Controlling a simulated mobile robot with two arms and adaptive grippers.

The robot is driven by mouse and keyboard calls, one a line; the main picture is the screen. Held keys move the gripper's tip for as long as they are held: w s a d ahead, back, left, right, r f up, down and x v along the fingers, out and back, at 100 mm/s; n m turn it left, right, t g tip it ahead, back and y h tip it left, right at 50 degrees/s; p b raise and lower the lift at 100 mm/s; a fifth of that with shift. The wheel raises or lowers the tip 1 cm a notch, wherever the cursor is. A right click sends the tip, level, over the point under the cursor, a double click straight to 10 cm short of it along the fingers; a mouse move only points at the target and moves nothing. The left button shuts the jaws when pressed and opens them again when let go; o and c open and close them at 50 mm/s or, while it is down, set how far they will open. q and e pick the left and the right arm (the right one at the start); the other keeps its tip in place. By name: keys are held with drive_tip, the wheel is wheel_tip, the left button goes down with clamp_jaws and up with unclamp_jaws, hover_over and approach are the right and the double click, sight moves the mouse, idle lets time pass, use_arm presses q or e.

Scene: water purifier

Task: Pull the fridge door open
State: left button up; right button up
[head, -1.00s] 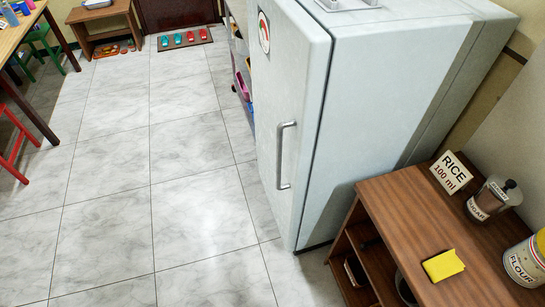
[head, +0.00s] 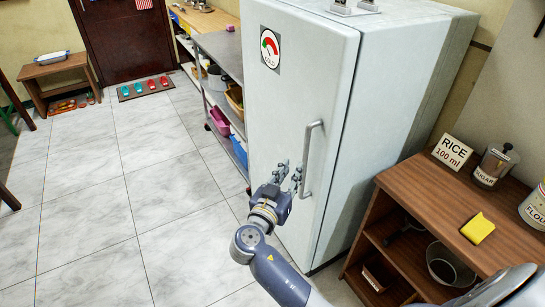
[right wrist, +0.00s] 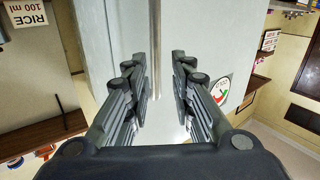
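The fridge (head: 400,90) is pale grey-blue, and its door (head: 295,90) is shut. A vertical metal bar handle (head: 310,155) is on the door's right side. My right gripper (head: 289,174) is open and empty, in front of the door just left of the handle's lower half. In the right wrist view, the handle (right wrist: 155,45) runs down between the two spread fingers (right wrist: 160,80), nearer the left one. I cannot tell whether a finger touches it. My left gripper is not in view.
A wooden shelf unit (head: 410,205) stands right of the fridge, with a rice sign (head: 451,152), a sugar jar (head: 494,166) and a yellow packet (head: 477,228) on top. A metal cart (head: 218,48) stands left of the fridge. The tiled floor (head: 130,190) in front is mostly clear.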

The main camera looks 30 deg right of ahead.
sight(306, 147)
drive_tip(key=shift+m+h, duration=0.4)
drive_tip(key=shift+m, duration=0.2)
drive_tip(key=w+d, duration=0.1)
drive_tip(key=d+r+p, duration=0.1)
drive_tip(key=d, duration=0.1)
drive_tip(key=w+d+r+p, duration=0.1)
drive_tip(key=shift+w+d+r, duration=0.15)
drive_tip(key=shift+w+d, duration=0.05)
drive_tip(key=shift+w, duration=0.15)
drive_tip(key=p+x, duration=0.1)
drive_tip(key=x, duration=0.4)
drive_tip(key=shift+a, duration=0.1)
drive_tip(key=shift+w+d+f, duration=0.25)
drive_tip(key=shift+d+f, duration=0.05)
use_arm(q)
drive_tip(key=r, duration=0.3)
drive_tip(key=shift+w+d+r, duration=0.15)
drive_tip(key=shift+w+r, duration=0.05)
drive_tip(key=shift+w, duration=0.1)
use_arm(e)
drive_tip(key=shift+c, duration=0.4)
clamp_jaws()
